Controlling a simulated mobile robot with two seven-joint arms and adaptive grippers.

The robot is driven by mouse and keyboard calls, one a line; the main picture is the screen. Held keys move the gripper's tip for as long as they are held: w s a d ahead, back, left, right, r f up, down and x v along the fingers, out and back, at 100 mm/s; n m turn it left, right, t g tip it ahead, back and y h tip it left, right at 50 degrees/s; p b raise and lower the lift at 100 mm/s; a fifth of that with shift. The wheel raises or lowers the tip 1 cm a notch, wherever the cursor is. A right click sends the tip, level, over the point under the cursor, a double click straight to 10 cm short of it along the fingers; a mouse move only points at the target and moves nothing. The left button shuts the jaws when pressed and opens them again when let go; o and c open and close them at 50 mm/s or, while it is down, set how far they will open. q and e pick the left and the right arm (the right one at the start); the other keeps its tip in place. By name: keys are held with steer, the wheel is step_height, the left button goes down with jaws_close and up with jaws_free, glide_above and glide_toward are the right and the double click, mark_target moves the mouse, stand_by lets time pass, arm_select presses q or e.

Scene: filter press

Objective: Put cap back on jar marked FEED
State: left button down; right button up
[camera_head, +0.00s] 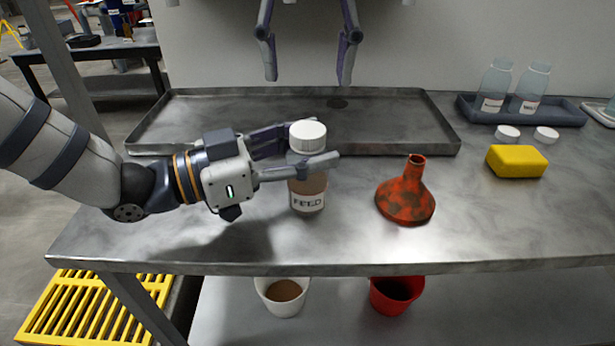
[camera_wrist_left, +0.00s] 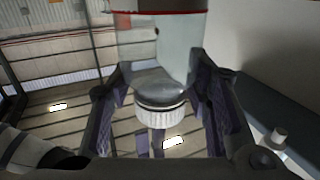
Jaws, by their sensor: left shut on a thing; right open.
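The jar marked FEED (camera_head: 307,198) stands upright on the metal bench, with brown contents and a white label. A white ribbed cap (camera_head: 307,133) sits on its mouth. I cannot tell how tightly it is seated. My left gripper (camera_head: 318,141) is shut around the jar's upper part, just below the cap. In the left wrist view the jar's clear shoulder (camera_wrist_left: 158,60) and the cap (camera_wrist_left: 160,117) show between the fingers. My right gripper (camera_head: 308,72) is open and empty, fingers pointing down, above and behind the jar.
A shallow metal tray (camera_head: 440,130) lies behind the jar. A rusty red funnel (camera_head: 406,196) and a yellow sponge (camera_head: 516,161) stand right. Two loose white caps (camera_head: 507,133) lie before a dark tray (camera_head: 566,113) with two bottles (camera_head: 494,88). A white bucket (camera_head: 283,305) and red bucket (camera_head: 391,307) are below.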

mark_target(307, 129)
steer(key=m, duration=0.5)
steer(key=shift+m, duration=0.3)
steer(key=m, duration=2.1)
step_height(307, 129, down, 8)
steer(key=shift+c, duration=0.2)
